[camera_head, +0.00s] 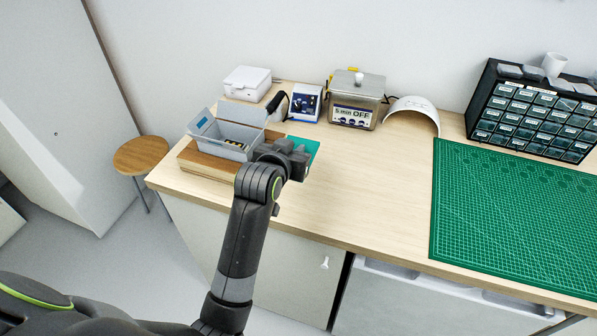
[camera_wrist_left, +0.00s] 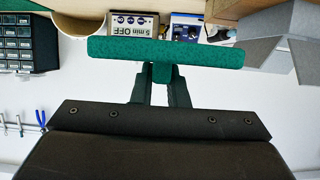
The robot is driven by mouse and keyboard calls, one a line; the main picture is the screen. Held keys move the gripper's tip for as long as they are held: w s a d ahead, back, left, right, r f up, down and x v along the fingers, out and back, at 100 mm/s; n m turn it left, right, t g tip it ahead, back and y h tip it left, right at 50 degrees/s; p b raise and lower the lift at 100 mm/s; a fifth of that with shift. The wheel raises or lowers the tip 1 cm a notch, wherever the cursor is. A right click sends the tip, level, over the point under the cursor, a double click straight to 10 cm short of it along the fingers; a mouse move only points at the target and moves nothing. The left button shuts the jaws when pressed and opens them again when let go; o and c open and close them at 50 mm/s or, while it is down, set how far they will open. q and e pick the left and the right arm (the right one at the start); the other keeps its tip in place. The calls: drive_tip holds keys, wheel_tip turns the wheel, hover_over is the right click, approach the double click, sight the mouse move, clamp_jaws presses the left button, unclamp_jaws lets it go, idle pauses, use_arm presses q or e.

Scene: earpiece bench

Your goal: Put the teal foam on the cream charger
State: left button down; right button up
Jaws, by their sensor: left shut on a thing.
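The teal foam (camera_wrist_left: 165,52) is a flat slab seen edge-on in the left wrist view, with a stub between the fingers. In the head view its corner (camera_head: 309,147) shows behind my left gripper (camera_head: 298,160). My left gripper (camera_wrist_left: 160,85) is shut on the stub and holds the foam near the front left part of the bench; the exact height is unclear. I cannot pick out a cream charger with certainty; a whitish box (camera_head: 247,80) stands at the back left. My right gripper is not in view.
A grey open box (camera_head: 222,150) stands on a wooden block (camera_head: 205,171) left of the gripper. Behind are a blue-and-white device (camera_head: 305,101), a steel cleaner (camera_head: 356,97) and a white arch (camera_head: 414,105). A green mat (camera_head: 500,220) and drawer cabinet (camera_head: 530,120) lie right. The middle bench is clear.

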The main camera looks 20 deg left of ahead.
use_arm(q)
hover_over(295, 190)
wheel_tip(295, 190, down, 8)
drive_tip(key=shift+r, duration=0.25)
drive_tip(key=shift+f+p, duration=0.35)
drive_tip(key=shift+f, duration=1.6)
drive_tip(key=shift+f, duration=0.1)
drive_tip(key=c, duration=1.4)
unclamp_jaws()
drive_tip(key=shift+c, duration=0.2)
